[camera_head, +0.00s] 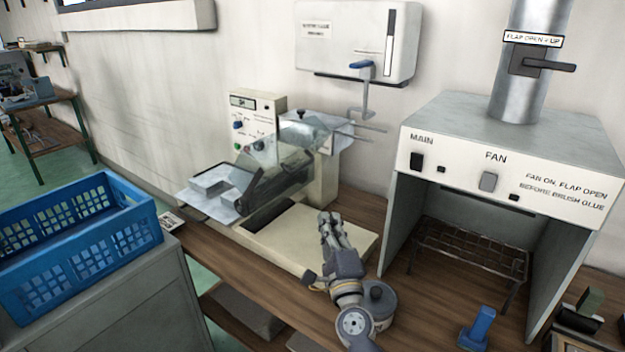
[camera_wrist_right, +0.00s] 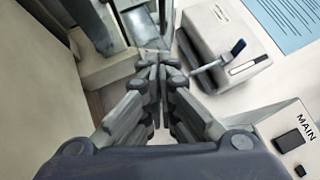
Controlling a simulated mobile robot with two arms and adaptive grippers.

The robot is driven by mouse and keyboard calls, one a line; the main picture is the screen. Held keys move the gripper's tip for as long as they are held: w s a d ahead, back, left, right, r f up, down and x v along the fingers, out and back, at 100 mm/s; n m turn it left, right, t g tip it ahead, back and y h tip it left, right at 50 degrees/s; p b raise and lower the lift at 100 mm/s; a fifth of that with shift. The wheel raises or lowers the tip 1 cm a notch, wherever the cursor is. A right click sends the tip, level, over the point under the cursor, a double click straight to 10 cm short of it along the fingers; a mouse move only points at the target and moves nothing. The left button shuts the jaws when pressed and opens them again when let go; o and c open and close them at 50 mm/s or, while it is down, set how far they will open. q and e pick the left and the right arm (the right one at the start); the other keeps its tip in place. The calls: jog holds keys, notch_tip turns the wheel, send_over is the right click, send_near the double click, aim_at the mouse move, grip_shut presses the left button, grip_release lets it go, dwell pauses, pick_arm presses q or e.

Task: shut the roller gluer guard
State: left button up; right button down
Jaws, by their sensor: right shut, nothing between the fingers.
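The roller gluer (camera_head: 318,180) stands on the wooden bench against the wall, with a cream base and a control box (camera_head: 257,103) at its back left. Its clear guard (camera_head: 278,148) is a see-through tilted panel over the dark roller area; I cannot tell exactly how far open it stands. My right gripper (camera_head: 330,217) is above the front right of the cream base, in front of the guard and apart from it. Its fingers are shut and empty, and they also show together in the right wrist view (camera_wrist_right: 160,68). My left gripper is out of view.
A fume hood (camera_head: 505,110) with a wire rack (camera_head: 470,250) stands close on the right. A wall dispenser (camera_head: 355,40) with a blue lever hangs behind. A blue crate (camera_head: 85,262) is at left. A dark round pot and a blue item (camera_head: 480,325) stand at the bench front.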

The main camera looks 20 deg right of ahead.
jog(key=a+r+b+x, duration=0.1)
jog(key=x, duration=1.2)
jog(key=shift+a+m+h, duration=0.35)
jog(key=shift+m+h, duration=0.05)
jog(key=shift+w+r, duration=0.1)
jog(key=shift+r, duration=0.05)
